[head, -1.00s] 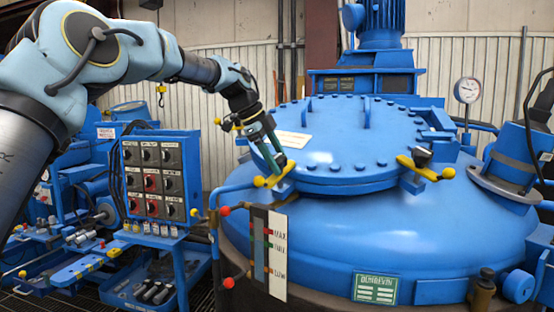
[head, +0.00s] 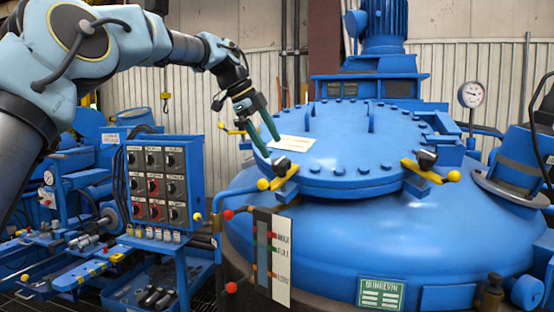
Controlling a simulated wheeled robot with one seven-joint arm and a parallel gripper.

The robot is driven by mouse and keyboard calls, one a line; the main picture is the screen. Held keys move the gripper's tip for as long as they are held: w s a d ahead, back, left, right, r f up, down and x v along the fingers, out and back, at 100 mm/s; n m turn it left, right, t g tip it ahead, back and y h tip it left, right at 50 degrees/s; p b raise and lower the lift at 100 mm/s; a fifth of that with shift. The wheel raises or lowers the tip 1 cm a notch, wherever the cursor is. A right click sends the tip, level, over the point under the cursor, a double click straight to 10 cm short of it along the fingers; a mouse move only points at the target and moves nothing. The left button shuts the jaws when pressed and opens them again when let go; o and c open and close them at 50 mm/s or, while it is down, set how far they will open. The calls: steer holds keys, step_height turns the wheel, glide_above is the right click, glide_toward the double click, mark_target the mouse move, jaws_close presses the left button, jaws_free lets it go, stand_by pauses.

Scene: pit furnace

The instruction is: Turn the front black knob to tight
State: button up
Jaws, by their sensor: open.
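The blue furnace lid (head: 345,150) carries clamps with black knobs and yellow handles. The front black knob (head: 283,166) sits at the lid's near left edge, on a yellow bar with a ball end (head: 263,184). A second black knob (head: 426,159) sits on a yellow bar at the lid's near right edge. A third yellow clamp (head: 232,129) shows at the lid's left, partly behind my gripper.
A control box (head: 155,185) with several switches stands at the left. A level gauge (head: 272,255) with red-tipped valves stands below the front clamp. A pressure gauge (head: 471,94) is at the right, and a blue motor (head: 383,28) rises behind the lid.

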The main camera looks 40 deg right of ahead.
steer(key=shift+v, duration=1.95)
steer(key=shift+f, duration=0.1)
steer(key=w+a+f+n+t+y, duration=0.2)
steer(key=w+a+f+n, duration=0.65)
steer(key=a+f, duration=0.4)
steer(key=s+a+f+n+y, duration=0.1)
steer(key=a+f+n, duration=0.4)
steer(key=a, duration=0.5)
steer(key=s+a+f+n+t+y, duration=0.1)
steer(key=a+f+n, duration=0.4)
steer(key=a, duration=0.6)
steer(key=s+a+f+n+y, duration=0.1)
steer(key=a+f+n, duration=0.5)
steer(key=a, duration=0.5)
steer(key=shift+s+t, duration=0.3)
steer(key=shift+s, duration=0.05)
steer(key=s+a+f+n, duration=0.1)
steer(key=s+a+n, duration=0.1)
steer(key=s+a+f+n, duration=0.2)
steer(key=s+a, duration=0.1)
steer(key=s+a+f+n, duration=0.1)
steer(key=s+a+n, duration=0.1)
steer(key=s+a, duration=0.1)
steer(key=shift+a+f+y, duration=0.25)
steer(key=shift+f+y, duration=0.05)
steer(key=shift+y, duration=0.1)
